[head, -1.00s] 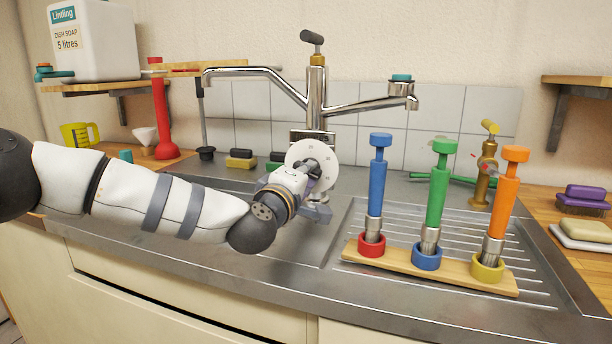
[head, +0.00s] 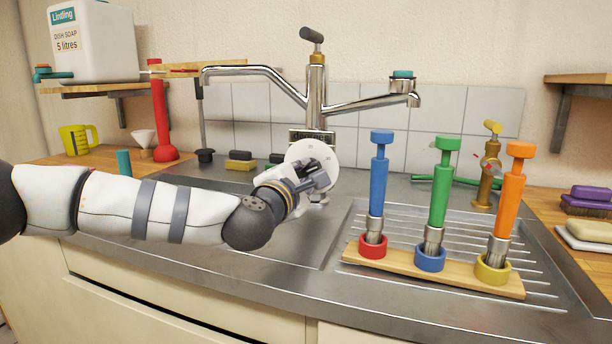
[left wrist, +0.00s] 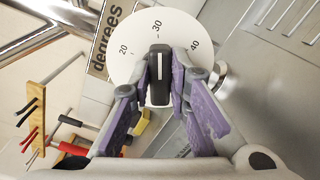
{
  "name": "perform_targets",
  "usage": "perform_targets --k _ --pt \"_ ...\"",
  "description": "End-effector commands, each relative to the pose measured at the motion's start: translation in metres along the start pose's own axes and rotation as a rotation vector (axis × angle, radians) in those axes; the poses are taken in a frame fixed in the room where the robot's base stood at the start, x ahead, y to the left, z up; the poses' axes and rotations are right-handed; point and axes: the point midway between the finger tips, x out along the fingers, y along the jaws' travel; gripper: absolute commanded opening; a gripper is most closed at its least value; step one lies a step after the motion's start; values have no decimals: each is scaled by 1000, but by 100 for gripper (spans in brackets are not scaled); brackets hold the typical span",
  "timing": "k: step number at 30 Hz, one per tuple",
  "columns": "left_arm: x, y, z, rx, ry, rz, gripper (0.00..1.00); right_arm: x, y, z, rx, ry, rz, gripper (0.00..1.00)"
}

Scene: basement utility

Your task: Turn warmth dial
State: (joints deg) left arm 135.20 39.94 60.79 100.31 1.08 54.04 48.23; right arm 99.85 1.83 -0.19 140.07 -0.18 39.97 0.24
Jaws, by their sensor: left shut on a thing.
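The warmth dial is a round white plate (head: 298,153) below the tap, facing me. My left gripper (left wrist: 160,82) is shut on the knob, with a purple-padded finger on each side. In the head view my left gripper (head: 318,174) covers the knob and the plate's lower part. My right gripper is not in view.
The chrome tap (head: 317,95) rises above the dial. A wooden rack (head: 430,271) with blue, green and orange upright tools stands on the drainer at right. A red plunger (head: 159,115) and a yellow jug (head: 78,139) stand at left. The counter in front is clear.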

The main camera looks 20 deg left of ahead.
Motion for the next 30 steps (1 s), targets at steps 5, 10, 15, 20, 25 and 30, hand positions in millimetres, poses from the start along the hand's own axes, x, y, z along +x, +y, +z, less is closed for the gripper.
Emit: perform_targets --k 5,10,15,20,25,30 --pt "0 1 0 -41 0 1 0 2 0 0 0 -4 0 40" --pt "0 1 0 -55 0 2 0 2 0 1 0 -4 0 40" --pt "0 1 0 -57 0 2 0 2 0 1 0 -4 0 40" --pt "0 1 0 -56 0 2 0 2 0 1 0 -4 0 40" --pt "0 1 0 -56 0 2 37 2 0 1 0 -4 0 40" --pt "0 1 0 -55 0 1 37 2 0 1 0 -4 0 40"
